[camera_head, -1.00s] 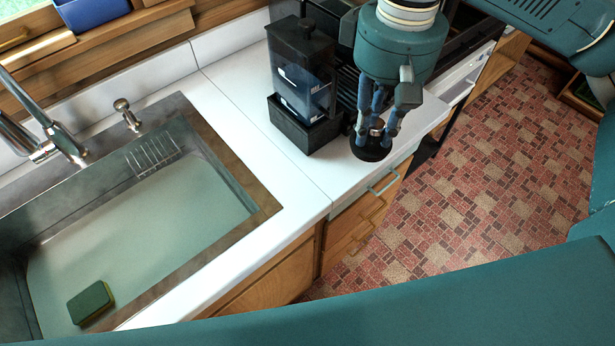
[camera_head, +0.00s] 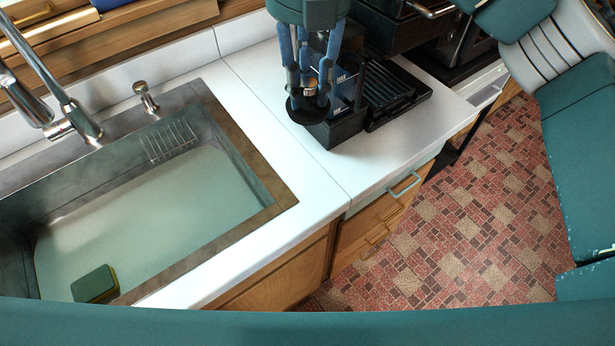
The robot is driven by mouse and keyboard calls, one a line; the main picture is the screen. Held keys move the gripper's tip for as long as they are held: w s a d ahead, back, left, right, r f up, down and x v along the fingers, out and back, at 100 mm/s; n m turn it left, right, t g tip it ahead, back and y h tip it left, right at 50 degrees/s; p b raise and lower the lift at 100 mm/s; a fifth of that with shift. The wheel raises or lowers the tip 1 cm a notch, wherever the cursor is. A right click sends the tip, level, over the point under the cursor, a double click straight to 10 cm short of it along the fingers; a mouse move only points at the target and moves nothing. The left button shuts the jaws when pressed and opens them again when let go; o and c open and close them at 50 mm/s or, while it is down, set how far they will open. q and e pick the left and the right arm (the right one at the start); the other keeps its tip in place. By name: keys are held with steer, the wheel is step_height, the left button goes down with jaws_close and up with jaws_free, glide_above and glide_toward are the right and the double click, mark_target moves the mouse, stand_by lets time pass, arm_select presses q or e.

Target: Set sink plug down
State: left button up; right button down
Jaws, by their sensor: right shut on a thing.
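My right gripper (camera_head: 308,88) is at the top middle, pointing down over the white counter (camera_head: 285,170). Its blue fingers are shut on the sink plug (camera_head: 306,113), a dark round disc with a metal knob. The plug is in front of the black coffee machine, to the right of the sink (camera_head: 262,215). Whether the plug touches the counter or hangs just above it, I cannot tell. My left gripper is not in view.
The black coffee machine (camera_head: 340,132) with its drip tray (camera_head: 393,95) stands close behind the gripper. The sink holds a green sponge (camera_head: 94,284) and has a chrome faucet (camera_head: 75,120) behind it. The counter between sink and machine is clear.

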steer(key=shift+f+p, duration=0.85)
steer(key=shift+f, duration=9.1)
steer(key=shift+f, duration=0.15)
steer(key=c, duration=1.5)
jaws_free()
steer(key=shift+r+b, duration=1)
steer(key=shift+r, duration=5.2)
